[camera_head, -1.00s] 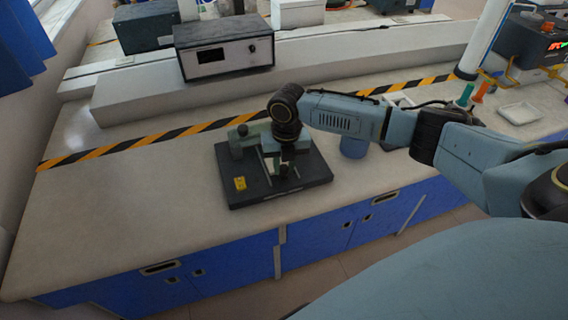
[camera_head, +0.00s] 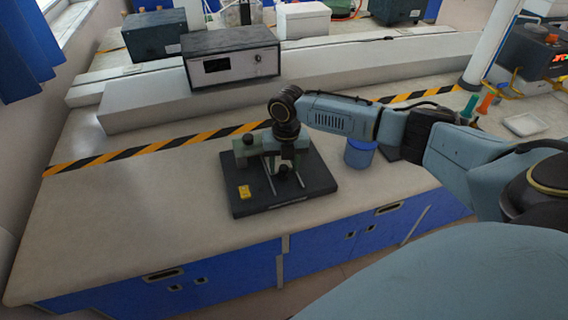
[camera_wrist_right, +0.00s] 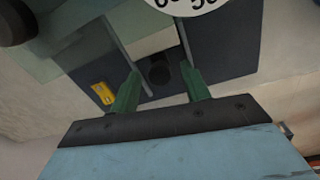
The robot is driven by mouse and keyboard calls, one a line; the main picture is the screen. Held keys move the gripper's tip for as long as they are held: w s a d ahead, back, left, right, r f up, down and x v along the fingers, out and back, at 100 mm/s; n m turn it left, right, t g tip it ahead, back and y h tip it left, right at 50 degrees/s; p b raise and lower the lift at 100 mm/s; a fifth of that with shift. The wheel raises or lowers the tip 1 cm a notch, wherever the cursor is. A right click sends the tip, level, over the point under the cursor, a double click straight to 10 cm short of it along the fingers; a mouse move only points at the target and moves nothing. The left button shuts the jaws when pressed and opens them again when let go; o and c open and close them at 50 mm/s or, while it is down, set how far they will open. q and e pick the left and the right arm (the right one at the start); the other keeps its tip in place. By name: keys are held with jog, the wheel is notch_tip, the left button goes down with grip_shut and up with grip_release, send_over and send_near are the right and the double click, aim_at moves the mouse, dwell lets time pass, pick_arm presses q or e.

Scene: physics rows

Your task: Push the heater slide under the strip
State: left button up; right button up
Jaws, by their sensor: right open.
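The heater apparatus has a dark base plate (camera_head: 246,203) near the table's front edge, with two pale rails on it. A small black knob (camera_head: 283,170), which looks like part of the heater slide, sits between the rails at the near side. In the right wrist view the knob (camera_wrist_right: 160,72) shows between the fingertips, with no clear contact. My right gripper (camera_wrist_right: 160,88) is open, its green fingers spread on either side. In the head view my right wrist hangs over the apparatus and hides its middle. I cannot make out the strip. My left gripper is not in view.
A yellow label (camera_head: 244,191) marks the plate's left part. A grey-green post with a black knob (camera_head: 248,140) stands at its back left. A white dial (camera_wrist_right: 188,3) shows at the top of the wrist view. A blue container (camera_head: 359,153) stands right of the plate. The table left is clear.

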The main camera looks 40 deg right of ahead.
notch_tip(320, 180, up, 14)
jog(key=p, duration=0.1)
jog(key=shift+d+f, duration=0.25)
jog(key=shift+s, duration=0.1)
jog(key=shift+c, duration=0.4)
